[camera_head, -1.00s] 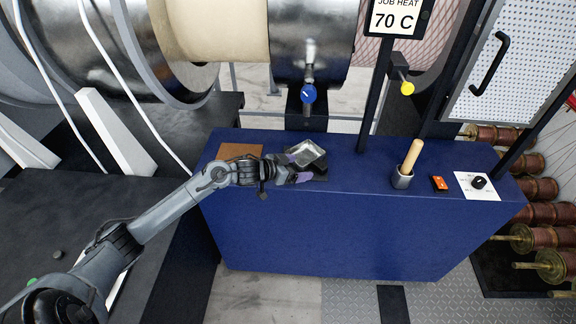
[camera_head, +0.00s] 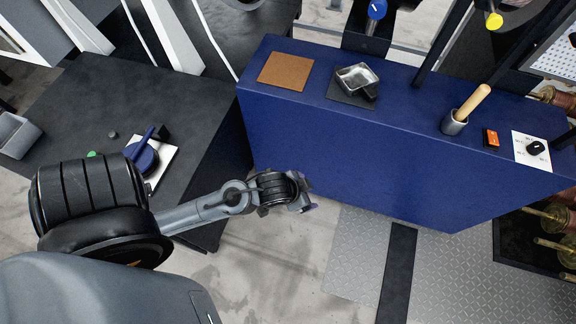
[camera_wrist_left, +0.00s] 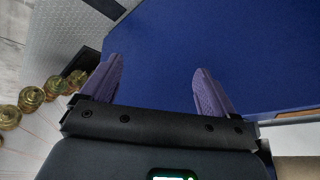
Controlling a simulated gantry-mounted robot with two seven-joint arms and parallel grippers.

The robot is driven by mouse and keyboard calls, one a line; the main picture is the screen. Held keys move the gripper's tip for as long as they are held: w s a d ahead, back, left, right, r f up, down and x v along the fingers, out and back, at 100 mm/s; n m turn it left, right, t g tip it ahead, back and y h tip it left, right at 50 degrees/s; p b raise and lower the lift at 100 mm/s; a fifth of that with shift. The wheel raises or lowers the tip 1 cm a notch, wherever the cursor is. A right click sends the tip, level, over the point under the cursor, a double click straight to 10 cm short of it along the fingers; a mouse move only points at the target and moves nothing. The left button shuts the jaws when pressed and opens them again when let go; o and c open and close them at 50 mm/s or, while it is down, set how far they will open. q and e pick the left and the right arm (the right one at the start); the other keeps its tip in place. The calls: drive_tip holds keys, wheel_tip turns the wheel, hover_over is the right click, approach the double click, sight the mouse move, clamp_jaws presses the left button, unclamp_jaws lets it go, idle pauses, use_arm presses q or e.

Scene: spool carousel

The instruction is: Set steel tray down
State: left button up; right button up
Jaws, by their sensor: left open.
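The steel tray (camera_head: 356,78) is a small, shiny, shallow dish in the head view. It sits on or partly over a dark square pad (camera_head: 350,95) on top of the blue cabinet (camera_head: 390,125), with a dark part at its right side. My left gripper (camera_head: 307,207) is away from the tray, in front of the cabinet and below its top. In the left wrist view its two purple fingers (camera_wrist_left: 158,92) are apart with nothing between them, facing the blue cabinet face. My right gripper is in neither view.
A brown square pad (camera_head: 285,71) lies left of the tray. A metal cup with a wooden-handled tool (camera_head: 471,103), an orange switch (camera_head: 491,138) and a dial plate (camera_head: 532,149) are to the right. A dark table (camera_head: 85,110) stands left. Spools (camera_wrist_left: 32,98) show in the wrist view.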

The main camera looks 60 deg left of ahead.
use_arm(q)
drive_tip(key=s+d+r+g, duration=0.1)
drive_tip(key=s+d+g, duration=0.1)
drive_tip(key=s, duration=0.5)
drive_tip(key=shift+s+d+r+g+h, duration=0.2)
drive_tip(key=shift+d+g+h, duration=0.15)
drive_tip(key=shift+d, duration=0.3)
wheel_tip(320, 180, up, 34)
drive_tip(key=p, duration=3.4)
drive_tip(key=shift+f, duration=0.15)
